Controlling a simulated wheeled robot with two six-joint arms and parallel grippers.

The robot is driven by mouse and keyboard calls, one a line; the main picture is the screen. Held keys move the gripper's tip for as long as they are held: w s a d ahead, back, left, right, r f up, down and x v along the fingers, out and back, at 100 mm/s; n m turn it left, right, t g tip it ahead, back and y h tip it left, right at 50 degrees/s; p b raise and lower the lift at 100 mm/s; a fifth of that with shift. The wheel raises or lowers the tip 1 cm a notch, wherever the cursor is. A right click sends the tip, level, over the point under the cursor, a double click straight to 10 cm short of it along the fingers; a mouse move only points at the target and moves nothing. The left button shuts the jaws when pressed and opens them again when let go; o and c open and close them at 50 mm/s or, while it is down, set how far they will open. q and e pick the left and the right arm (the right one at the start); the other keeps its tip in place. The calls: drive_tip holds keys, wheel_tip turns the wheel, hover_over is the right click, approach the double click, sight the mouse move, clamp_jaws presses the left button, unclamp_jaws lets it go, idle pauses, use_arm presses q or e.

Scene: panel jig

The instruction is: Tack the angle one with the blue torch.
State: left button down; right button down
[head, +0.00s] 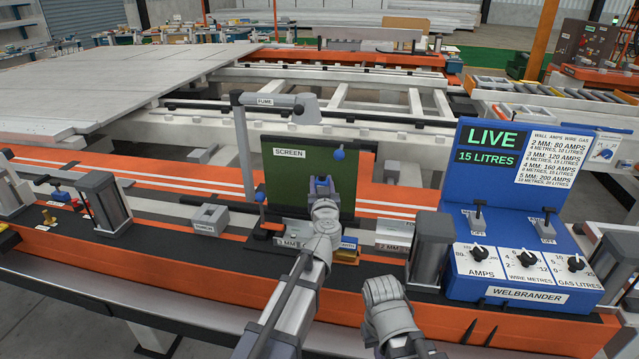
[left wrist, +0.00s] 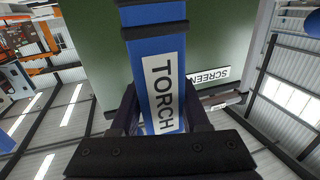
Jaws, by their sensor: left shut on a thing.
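My left gripper (head: 322,190) is in front of the green screen (head: 285,185). In the left wrist view, the blue torch (left wrist: 160,75) with a TORCH label stands between its closed fingers (left wrist: 160,115). The torch's tip is out of that view. In the head view my arm and gripper hide most of the torch. Grey metal pieces lie at the screen's foot, one labelled MM at left (head: 290,229) and one at right (head: 390,232). I cannot tell which is angle one. My right arm's end (head: 385,290) is low, right of centre; its fingers do not show clearly.
The blue Welbrander (head: 525,294) at right reads LIVE, 15 LITRES, with switches and dials. A fume arm (head: 265,101) stands behind the screen. A small grey block (head: 210,219) sits left of the screen.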

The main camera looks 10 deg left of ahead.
drive_tip(key=shift+f, duration=0.1)
drive_tip(key=shift+f+b, duration=0.7)
drive_tip(key=shift+b, duration=0.1)
drive_tip(key=shift+r, duration=0.1)
idle(0.8)
wheel_tip(320, 180, up, 2)
drive_tip(key=shift+r+p, duration=0.15)
drive_tip(key=shift+p, duration=1.1)
wheel_tip(320, 180, up, 4)
drive_tip(key=p, duration=0.4)
